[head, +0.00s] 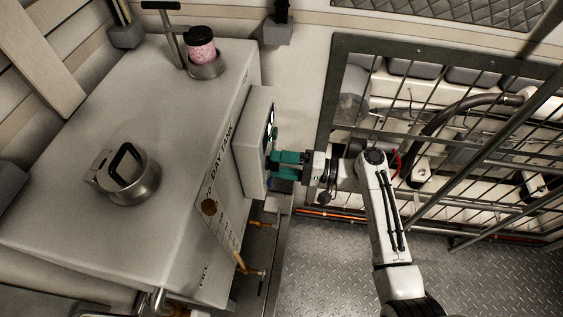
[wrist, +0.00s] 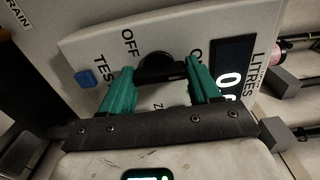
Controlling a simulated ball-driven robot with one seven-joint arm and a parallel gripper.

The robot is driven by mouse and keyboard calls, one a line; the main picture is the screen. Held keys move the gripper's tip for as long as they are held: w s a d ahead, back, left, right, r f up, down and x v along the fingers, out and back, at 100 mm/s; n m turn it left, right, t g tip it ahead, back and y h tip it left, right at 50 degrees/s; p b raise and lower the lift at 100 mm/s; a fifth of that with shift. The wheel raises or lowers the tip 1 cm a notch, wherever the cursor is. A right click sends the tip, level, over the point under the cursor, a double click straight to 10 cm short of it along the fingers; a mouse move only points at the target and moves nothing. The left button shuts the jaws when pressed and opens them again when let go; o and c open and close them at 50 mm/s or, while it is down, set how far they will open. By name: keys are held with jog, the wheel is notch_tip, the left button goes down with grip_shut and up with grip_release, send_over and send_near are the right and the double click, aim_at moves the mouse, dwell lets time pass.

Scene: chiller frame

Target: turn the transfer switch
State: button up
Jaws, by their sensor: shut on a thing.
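The transfer switch is a black round knob with a black bar (wrist: 160,68) on a pale panel in the wrist view. The lettering OFF stands beside it, and other lettering is partly hidden by my fingers. My gripper (wrist: 161,82) has one teal finger on either side of the knob and is shut on it. In the head view my gripper (head: 287,163) reaches left to the face of the panel box (head: 253,145) on the tank's side. The knob is hidden there.
The panel also has a blue button (wrist: 86,78) and a dark display (wrist: 232,62). The tank (head: 70,130) carries a metal filler with a handle (head: 140,188) and a pink jar (head: 201,52). A barred frame (head: 330,95) stands right. Chequered floor (head: 330,270) is clear at front.

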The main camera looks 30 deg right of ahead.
jog(key=shift+d, duration=0.1)
jog(key=o, duration=1.1)
jog(key=shift+c, duration=0.2)
jog(key=b+v, duration=0.2)
jog(key=v, duration=0.8)
jog(key=shift+s+d, duration=0.2)
jog(key=shift+d, duration=0.1)
jog(key=s+a+f+n+g+h, duration=0.2)
jog(key=s+a+f+g+h, duration=0.1)
jog(key=s+f, duration=0.2)
jog(key=s+a+f+n+g+h, duration=0.2)
jog(key=s+a+f+g+h, duration=0.15)
jog(key=s+f, duration=0.25)
jog(key=s+d+r+n+g+h, duration=0.1)
jog(key=s+d+h, duration=0.1)
jog(key=s+h, duration=0.2)
jog(key=s+d+r+n+g+h, duration=0.1)
jog(key=s+d+r+g+h, duration=0.1)
jog(key=s, duration=0.6)
jog(key=shift+s+d+r+n+h, duration=0.35)
jog(key=shift+d+h, duration=0.45)
jog(key=shift+h, duration=0.35)
